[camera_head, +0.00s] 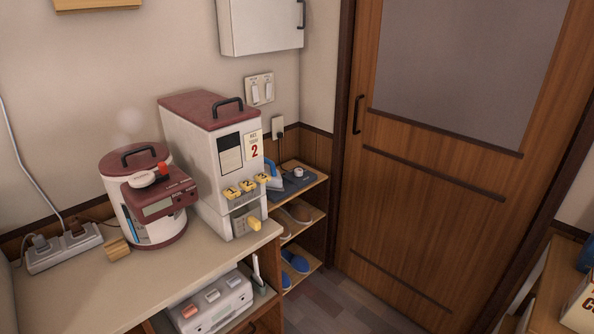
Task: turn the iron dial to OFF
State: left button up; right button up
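The iron (275,182), with a blue handle and a pale body, sits on the top shelf at the far end of the counter. The tall white dispenser partly hides it. Beside it is a flat dark blue-grey base (297,187). A small round white knob (298,172), which looks like the dial, stands on the back part of the base. Its marking and setting are too small to read. Neither of my grippers is in view.
The white dispenser (213,160) with a dark red lid and a round red-and-white cooker (135,215) stand on the counter (110,290). A power strip (65,248) lies at the left. Slippers (295,260) fill the lower shelves. A wooden door (430,210) is right of the shelf.

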aim_at(298, 172)
jog(key=i+l+u, duration=0.1)
jog(key=u, duration=0.3)
jog(key=i+l+u, duration=0.15)
jog(key=i+u, duration=0.15)
jog(key=u, duration=0.15)
